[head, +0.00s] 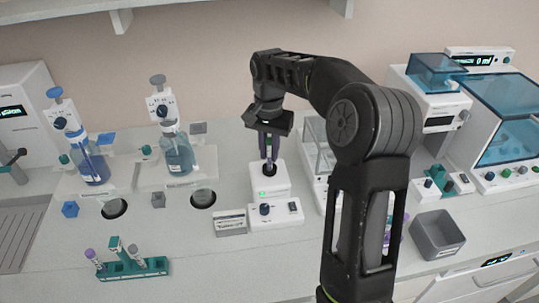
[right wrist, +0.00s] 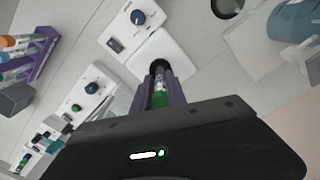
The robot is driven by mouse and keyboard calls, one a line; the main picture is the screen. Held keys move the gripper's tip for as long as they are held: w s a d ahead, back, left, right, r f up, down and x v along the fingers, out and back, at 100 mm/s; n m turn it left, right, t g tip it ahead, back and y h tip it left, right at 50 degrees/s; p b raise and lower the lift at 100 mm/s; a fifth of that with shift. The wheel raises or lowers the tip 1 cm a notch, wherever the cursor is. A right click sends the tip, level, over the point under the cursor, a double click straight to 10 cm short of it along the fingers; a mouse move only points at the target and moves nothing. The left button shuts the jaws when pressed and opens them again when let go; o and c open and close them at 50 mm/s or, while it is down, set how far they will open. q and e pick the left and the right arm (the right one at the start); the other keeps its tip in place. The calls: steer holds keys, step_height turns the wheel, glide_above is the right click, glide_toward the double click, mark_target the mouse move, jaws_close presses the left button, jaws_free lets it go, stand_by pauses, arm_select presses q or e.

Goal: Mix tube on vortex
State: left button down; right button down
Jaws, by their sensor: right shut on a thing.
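The vortex mixer (head: 275,199) is a white box with a dark round cup on top, a green light and a dark knob. My right gripper (head: 268,155) points straight down over the cup. In the right wrist view its purple fingers (right wrist: 160,92) are shut on a tube (right wrist: 159,90) with green at its near end. The tube's lower end is at the mixer's dark cup (right wrist: 159,66); I cannot tell how firmly it presses there. The left gripper is not in view.
A teal rack (head: 133,268) with several tubes stands at the front left. Two dispenser bottles (head: 178,155) stand behind it. A grey bin (head: 437,234) sits at the right. A small labelled box (head: 230,223) is beside the mixer. The front middle of the bench is clear.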

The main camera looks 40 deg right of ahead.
mark_target(269, 140)
steer(key=shift+r+p, duration=0.75)
steer(key=shift+r, duration=2.75)
